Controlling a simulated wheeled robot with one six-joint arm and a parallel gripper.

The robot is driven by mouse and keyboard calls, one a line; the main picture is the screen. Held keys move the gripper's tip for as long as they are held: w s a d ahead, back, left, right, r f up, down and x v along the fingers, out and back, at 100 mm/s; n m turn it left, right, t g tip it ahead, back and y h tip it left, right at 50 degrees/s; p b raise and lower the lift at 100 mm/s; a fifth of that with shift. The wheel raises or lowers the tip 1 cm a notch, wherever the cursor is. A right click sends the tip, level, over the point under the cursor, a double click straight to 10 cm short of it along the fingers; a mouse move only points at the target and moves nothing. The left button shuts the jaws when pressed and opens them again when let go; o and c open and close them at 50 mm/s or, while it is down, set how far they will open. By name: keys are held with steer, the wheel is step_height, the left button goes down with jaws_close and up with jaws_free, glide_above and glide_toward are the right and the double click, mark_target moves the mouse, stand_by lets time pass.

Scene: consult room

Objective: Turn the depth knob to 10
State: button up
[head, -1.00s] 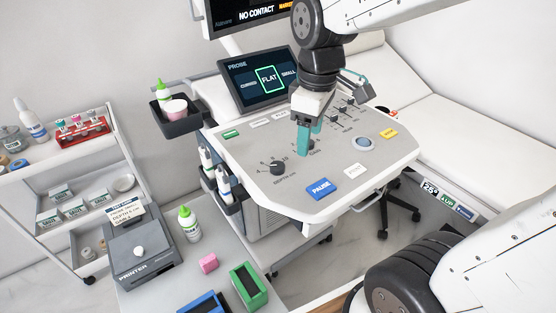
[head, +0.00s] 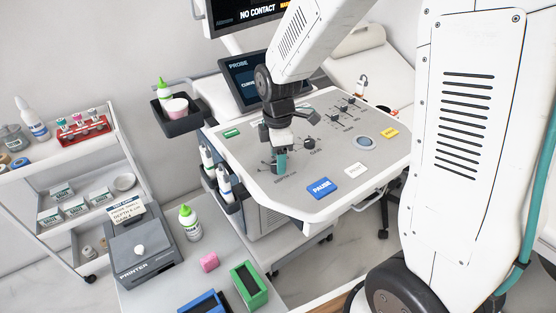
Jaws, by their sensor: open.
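The depth knob (head: 275,169) is a dark round knob on the left part of the grey console panel (head: 318,195), mostly hidden behind my gripper. Tick marks show around it, but its pointer and setting cannot be read. My gripper (head: 281,168) points down over the knob with teal fingers. It is open. I cannot tell whether the fingers touch the knob or stand around it. A second dark knob, the gain knob (head: 309,144), stands to the right and farther back, clear of the gripper.
A blue PAUSE button (head: 322,189), a white button (head: 356,169), a trackball (head: 366,142) and sliders (head: 346,104) are on the panel. The probe screen (head: 242,85) stands behind, partly covered by my arm. A printer (head: 140,248) and a bottle (head: 189,223) are at lower left.

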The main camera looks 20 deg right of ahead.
steer(key=shift+f, duration=0.85)
steer(key=c, duration=1)
